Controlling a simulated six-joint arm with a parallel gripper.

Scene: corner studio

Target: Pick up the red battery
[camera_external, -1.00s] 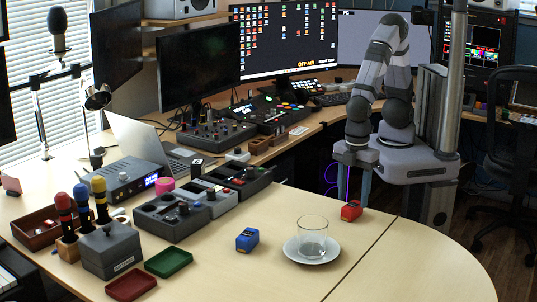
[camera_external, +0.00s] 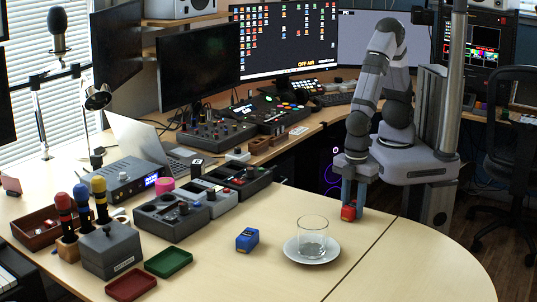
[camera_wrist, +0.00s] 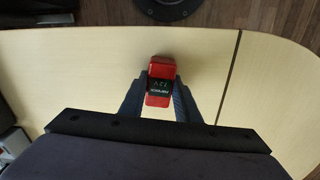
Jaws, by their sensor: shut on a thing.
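The red battery (camera_external: 348,212) is at the table's far edge, below my gripper (camera_external: 353,204). In the wrist view the red battery (camera_wrist: 160,82), with a dark label on it, sits between the two fingers of my gripper (camera_wrist: 160,97). The fingers are shut on its sides. The fingers partly cover it in the external view. It is at or very near the table top; I cannot tell whether it touches.
A blue battery (camera_external: 247,240) lies to the left. A glass (camera_external: 312,232) stands on a white saucer (camera_external: 291,252) in front of my gripper. A green tray (camera_external: 168,263) and a red tray (camera_external: 131,285) are at the front left. The table's right part is clear.

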